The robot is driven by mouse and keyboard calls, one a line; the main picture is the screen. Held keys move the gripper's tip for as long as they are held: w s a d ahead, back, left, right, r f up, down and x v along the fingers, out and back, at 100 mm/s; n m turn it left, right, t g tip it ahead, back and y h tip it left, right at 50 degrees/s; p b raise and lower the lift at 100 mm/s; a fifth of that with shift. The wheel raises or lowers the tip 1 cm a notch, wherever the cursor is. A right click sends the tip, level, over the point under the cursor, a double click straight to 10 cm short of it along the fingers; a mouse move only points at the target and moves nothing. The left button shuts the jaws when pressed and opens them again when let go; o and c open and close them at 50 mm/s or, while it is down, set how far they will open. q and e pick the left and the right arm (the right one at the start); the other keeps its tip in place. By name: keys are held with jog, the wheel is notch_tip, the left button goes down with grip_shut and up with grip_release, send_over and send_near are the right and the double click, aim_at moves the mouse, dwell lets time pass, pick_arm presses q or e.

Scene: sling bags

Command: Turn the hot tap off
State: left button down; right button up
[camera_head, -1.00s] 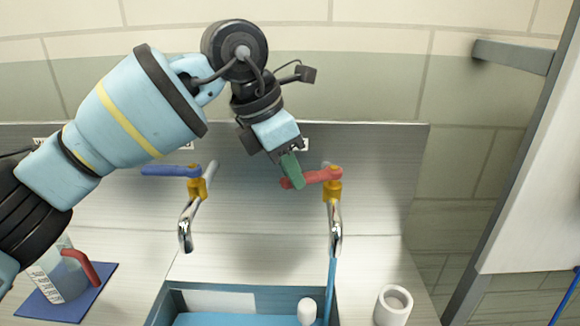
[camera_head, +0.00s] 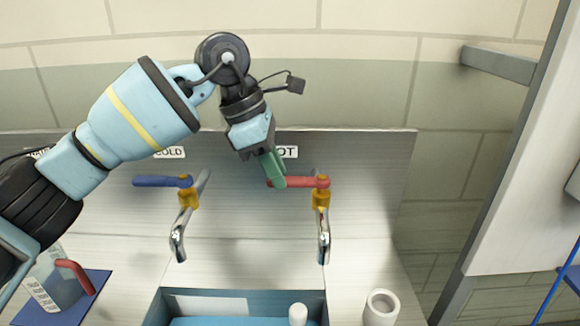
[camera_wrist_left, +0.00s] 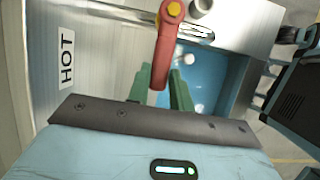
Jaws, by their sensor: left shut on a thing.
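The hot tap has a red lever (camera_head: 298,182) on a brass-coloured body (camera_head: 320,199), with a chrome spout (camera_head: 323,240) over the sink. The lever points left, about level in the head view. My left gripper (camera_head: 273,170) is shut on the lever's free end with its green fingers. In the left wrist view the red lever (camera_wrist_left: 163,55) lies between the two green fingers (camera_wrist_left: 160,88). No water stream shows under the hot spout. The HOT label (camera_wrist_left: 67,58) is clear in the wrist view and partly hidden in the head view. My right gripper is not in view.
The cold tap's blue lever (camera_head: 160,181) is to the left, with its own chrome spout (camera_head: 178,240). A blue sink (camera_head: 250,321) lies below. A white cup (camera_head: 381,307) stands right of it. A clear jug with a red handle (camera_head: 75,275) stands on a blue mat (camera_head: 98,280).

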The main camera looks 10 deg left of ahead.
pick_arm(q)
jog(key=c, duration=1.2)
grip_release()
jog(key=shift+c, duration=0.2)
jog(key=v, duration=0.8)
jog(key=shift+d+f, duration=0.1)
